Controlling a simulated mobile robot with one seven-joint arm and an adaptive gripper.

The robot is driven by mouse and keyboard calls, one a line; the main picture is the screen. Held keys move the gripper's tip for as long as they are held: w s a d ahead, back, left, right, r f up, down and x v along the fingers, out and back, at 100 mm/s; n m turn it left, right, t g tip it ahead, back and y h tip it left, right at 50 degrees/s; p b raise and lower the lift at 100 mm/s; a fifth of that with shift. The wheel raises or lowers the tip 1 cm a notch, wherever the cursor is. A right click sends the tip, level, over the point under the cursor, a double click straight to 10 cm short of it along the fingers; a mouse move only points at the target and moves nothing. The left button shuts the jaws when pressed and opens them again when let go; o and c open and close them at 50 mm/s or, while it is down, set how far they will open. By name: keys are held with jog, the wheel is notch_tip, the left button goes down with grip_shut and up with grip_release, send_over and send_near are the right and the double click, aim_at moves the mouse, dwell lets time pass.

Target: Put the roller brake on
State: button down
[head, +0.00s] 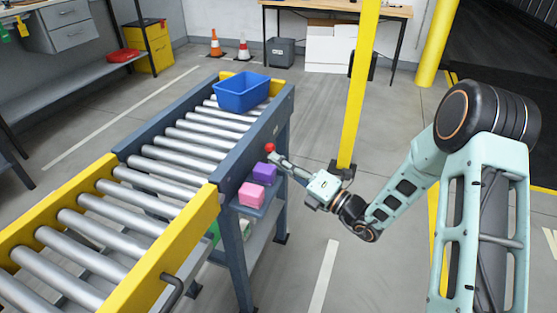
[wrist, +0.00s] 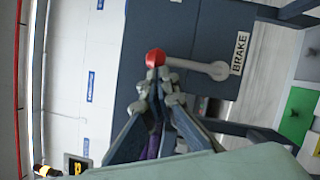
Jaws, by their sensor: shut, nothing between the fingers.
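The brake lever is a pale bar (wrist: 195,65) with a red knob (wrist: 155,57) at its left end in the wrist view. Its round pivot end lies to the right, beside a white BRAKE label (wrist: 240,52). The bar lies nearly crosswise in that view. In the head view the red knob (head: 270,147) shows on the side of the roller conveyor (head: 170,155). My gripper (wrist: 157,84) is shut and empty, with its fingertips right at the knob. I cannot tell whether they touch it. My gripper (head: 276,157) also reaches the knob in the head view.
A blue bin (head: 242,92) sits on the rollers at the far end. A purple block (head: 264,171) and a pink block (head: 251,194) rest on a side ledge just below my gripper. A yellow post (head: 358,90) stands close behind my arm.

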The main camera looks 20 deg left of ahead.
jog(key=shift+w+d+r+m+h+p, duration=0.1)
jog(key=shift+w+r+m+h+p, duration=0.25)
jog(key=shift+p, duration=0.6)
jog(key=shift+w+r+m+y+p, duration=0.1)
jog(key=shift+w+m+p, duration=0.15)
jog(key=shift+m+p, duration=0.5)
jog(key=w+f+m+g+h+p, duration=0.1)
jog(key=w+m+p, duration=0.5)
jog(key=p, duration=0.7)
jog(key=shift+w+d+f+m+g+h+p, duration=0.2)
jog(key=shift+w+f+m+g+h+p, duration=0.25)
jog(key=shift+m+h, duration=0.45)
jog(key=shift+s+f, duration=0.15)
